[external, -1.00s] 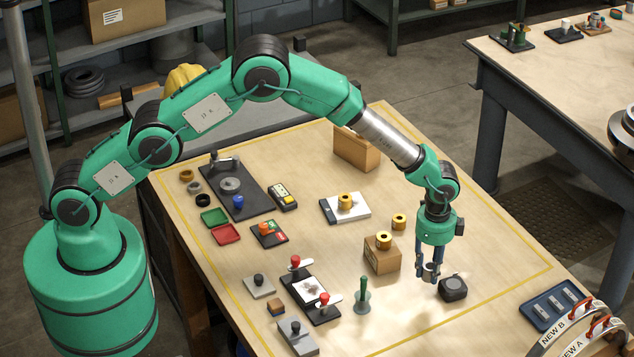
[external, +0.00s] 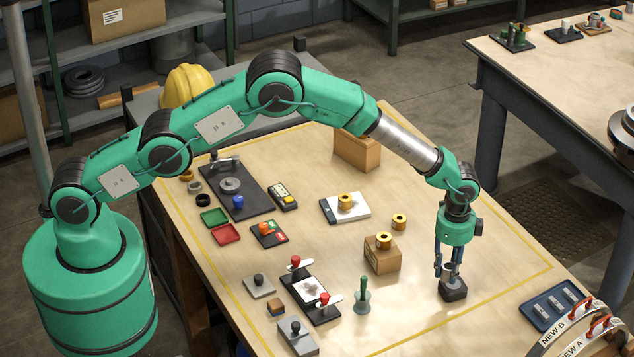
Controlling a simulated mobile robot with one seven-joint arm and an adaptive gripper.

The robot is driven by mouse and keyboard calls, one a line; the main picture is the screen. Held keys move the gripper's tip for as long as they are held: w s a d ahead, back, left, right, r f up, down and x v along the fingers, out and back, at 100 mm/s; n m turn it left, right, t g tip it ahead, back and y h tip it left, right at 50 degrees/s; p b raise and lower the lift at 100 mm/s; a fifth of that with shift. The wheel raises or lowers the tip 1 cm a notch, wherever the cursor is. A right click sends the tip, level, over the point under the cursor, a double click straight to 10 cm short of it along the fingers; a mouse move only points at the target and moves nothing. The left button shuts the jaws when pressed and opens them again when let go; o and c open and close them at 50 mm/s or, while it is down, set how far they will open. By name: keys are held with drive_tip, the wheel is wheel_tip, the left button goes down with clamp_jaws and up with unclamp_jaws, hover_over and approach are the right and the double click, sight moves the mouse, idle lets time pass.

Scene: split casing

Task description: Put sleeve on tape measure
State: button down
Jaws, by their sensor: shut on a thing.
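The black, round-cornered tape measure (external: 454,293) lies on the right part of the table. My gripper (external: 451,273) points straight down directly above it, with its fingertips at or just over its top. The fingers are shut on a small grey piece, which I take to be the sleeve (external: 452,281). It is small and partly hidden by the fingers. I cannot tell whether it rests on the tape measure or is just above it.
A cardboard box (external: 382,257) with a brass ring on top stands left of my gripper, and a green-handled stamp (external: 363,297) stands in front of it. A blue tray (external: 555,306) lies to the right. The tabletop around the tape measure is clear.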

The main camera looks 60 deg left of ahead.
sight(445, 287)
drive_tip(key=shift+f+p, duration=0.3)
drive_tip(key=shift+f, duration=1.4)
drive_tip(key=shift+f, duration=0.1)
drive_tip(key=c, duration=1.3)
unclamp_jaws()
drive_tip(key=shift+c, duration=0.2)
wheel_tip(445, 287, up, 12)
drive_tip(key=b, duration=0.1)
drive_tip(key=shift+r, duration=0.2)
